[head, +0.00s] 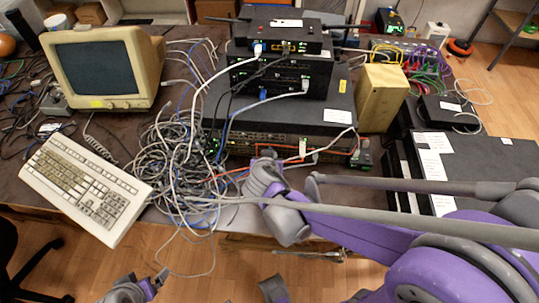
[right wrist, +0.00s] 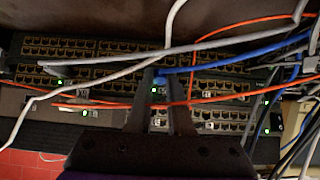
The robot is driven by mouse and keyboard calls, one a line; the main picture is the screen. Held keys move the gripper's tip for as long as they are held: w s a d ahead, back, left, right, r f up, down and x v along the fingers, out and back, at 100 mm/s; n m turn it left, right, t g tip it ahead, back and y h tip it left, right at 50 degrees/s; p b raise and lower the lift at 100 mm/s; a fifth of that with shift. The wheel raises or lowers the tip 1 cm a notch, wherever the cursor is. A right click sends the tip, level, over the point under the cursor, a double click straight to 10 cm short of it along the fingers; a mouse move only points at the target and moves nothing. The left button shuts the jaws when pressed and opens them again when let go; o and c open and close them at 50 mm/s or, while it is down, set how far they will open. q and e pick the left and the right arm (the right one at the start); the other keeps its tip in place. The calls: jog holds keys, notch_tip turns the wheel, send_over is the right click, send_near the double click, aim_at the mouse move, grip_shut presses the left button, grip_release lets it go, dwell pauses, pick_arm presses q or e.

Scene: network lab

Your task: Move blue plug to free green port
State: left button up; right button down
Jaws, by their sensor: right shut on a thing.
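In the right wrist view, a blue plug (right wrist: 160,78) on a blue cable sits between my right gripper's fingertips (right wrist: 162,74), close to the port rows of a dark switch (right wrist: 210,88). I cannot tell whether the plug is inside a port. In the head view, my right gripper (head: 266,163) is at the front of the lower rack switch (head: 240,146), and its fingers hide the plug. Small green lights (right wrist: 154,90) show among the ports; which green port is free is unclear. My left gripper (head: 152,284) is partly visible at the bottom edge, its opening unclear.
A tangle of grey cables (head: 175,145) lies left of the switches. White and orange cables (right wrist: 240,93) cross the port rows near my right fingers. A keyboard (head: 85,185) and monitor (head: 105,65) stand at the left, a beige box (head: 381,97) at the right.

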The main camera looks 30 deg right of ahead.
jog(key=shift+w+d, duration=0.15)
jog(key=shift+w, duration=0.05)
jog(key=c, duration=0.8)
grip_release()
jog(key=shift+o, duration=0.2)
jog(key=p+v, duration=0.3)
jog(key=v, duration=0.7)
jog(key=shift+s+a+r, duration=0.2)
jog(key=shift+s+r, duration=0.05)
